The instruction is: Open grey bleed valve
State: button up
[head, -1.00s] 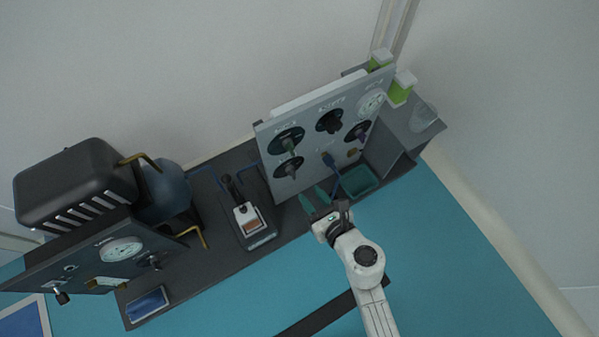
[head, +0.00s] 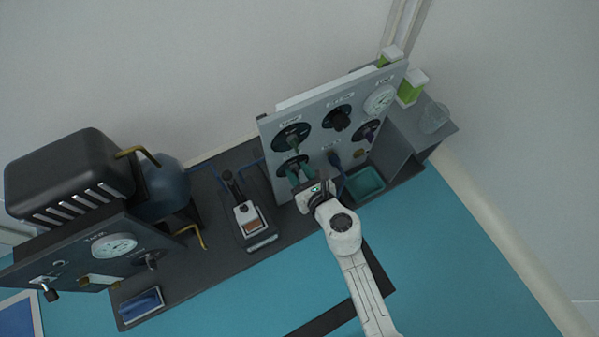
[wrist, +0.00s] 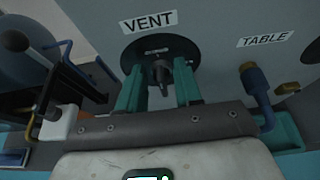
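A grey valve knob on a round black dial (wrist: 161,78) sits under the VENT label in the wrist view. In the head view this dial (head: 290,161) is low on the left of the upright grey panel (head: 322,150) and partly hidden by my gripper. My gripper (wrist: 160,67) has two green fingers standing apart, one on each side of the knob. A gap shows between the fingers and the knob, so it is open and not clasping. It also shows in front of the panel in the head view (head: 299,173).
Several other dials and a gauge (head: 380,99) share the panel. A blue hose fitting (wrist: 256,90) sits right of my gripper under the TABLE label. A green tray (head: 366,184) lies to the right.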

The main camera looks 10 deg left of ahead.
grip_shut()
jog(key=shift+d, duration=0.1)
dwell(0.4)
jog(key=shift+w+d+m+g+y+p, duration=0.2)
jog(key=shift+m+g+y+p, duration=0.3)
jog(key=shift+m+y, duration=0.45)
jog(key=m, duration=0.1)
jog(key=m+y, duration=0.1)
jog(key=m, duration=0.1)
jog(key=shift+w+d+f+m+g+y, duration=0.2)
jog(key=shift+d+f+m+g+y, duration=0.05)
jog(key=shift+d+f+g+y, duration=0.1)
jog(key=m+y+b, duration=0.1)
jog(key=m, duration=0.1)
jog(key=f+m+y+b, duration=0.1)
jog(key=m+b, duration=0.1)
jog(key=m, duration=0.1)
jog(key=m+y+b, duration=0.1)
jog(key=m+y, duration=0.1)
jog(key=m, duration=0.1)
jog(key=shift+w+d+f+b, duration=0.2)
jog(key=shift+d+f+b, duration=0.1)
jog(key=shift+f+b, duration=0.05)
grip_release()
